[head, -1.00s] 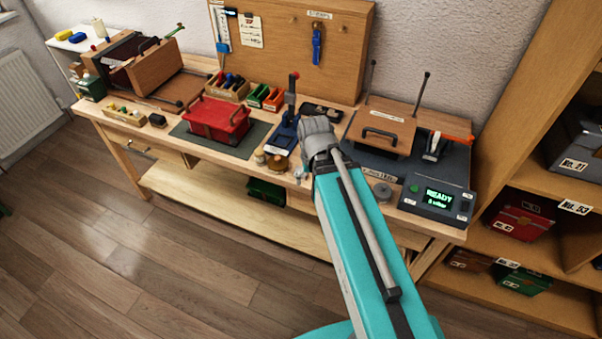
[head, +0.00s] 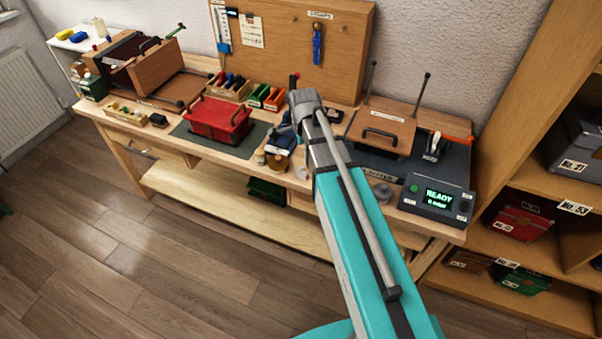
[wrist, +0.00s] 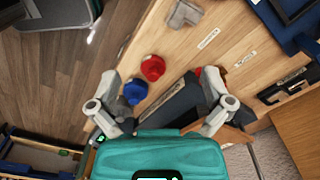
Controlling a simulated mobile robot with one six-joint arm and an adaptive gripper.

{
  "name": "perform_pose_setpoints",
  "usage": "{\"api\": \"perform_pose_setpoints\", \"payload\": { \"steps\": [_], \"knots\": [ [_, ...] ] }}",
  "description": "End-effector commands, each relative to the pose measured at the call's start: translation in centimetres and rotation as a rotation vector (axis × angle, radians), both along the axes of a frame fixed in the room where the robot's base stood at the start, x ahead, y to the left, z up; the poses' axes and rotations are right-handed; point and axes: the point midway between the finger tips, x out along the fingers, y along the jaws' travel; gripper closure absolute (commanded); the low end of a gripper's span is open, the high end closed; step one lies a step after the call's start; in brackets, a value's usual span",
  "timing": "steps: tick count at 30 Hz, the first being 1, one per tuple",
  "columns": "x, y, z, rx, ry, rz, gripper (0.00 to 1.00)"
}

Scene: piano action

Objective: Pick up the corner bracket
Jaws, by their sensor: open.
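A grey, angular metal piece (wrist: 184,13), which looks like the corner bracket, lies on the wooden bench top at the top edge of the wrist view. My gripper (wrist: 160,86) is open, its two fingers spread at the left and right of that view. The grey piece lies beyond the fingertips, apart from them. Nothing is held. In the head view my own arm hides the gripper, and I cannot make out the bracket there.
A red knob-like part (wrist: 152,67) and a blue one (wrist: 135,92) lie near the left finger. A dark box (wrist: 178,108) shows between the fingers. In the head view a red toolbox (head: 218,120) and a READY display unit (head: 438,198) stand on the bench.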

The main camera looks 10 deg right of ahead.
Motion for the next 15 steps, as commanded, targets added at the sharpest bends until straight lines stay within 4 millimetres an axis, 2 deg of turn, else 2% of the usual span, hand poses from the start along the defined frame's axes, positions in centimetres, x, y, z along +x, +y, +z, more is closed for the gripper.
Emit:
{"api": "perform_pose_setpoints", "payload": {
  "steps": [1,6,15],
  "knots": [
    [1.0,0.0,0.1,0.0,0.0,-0.073,0.0],
    [2.7,0.0,0.1,0.0,0.0,-0.305,0.0],
    [4.0,-0.1,0.2,0.0,0.0,-0.507,0.0]
  ]
}}
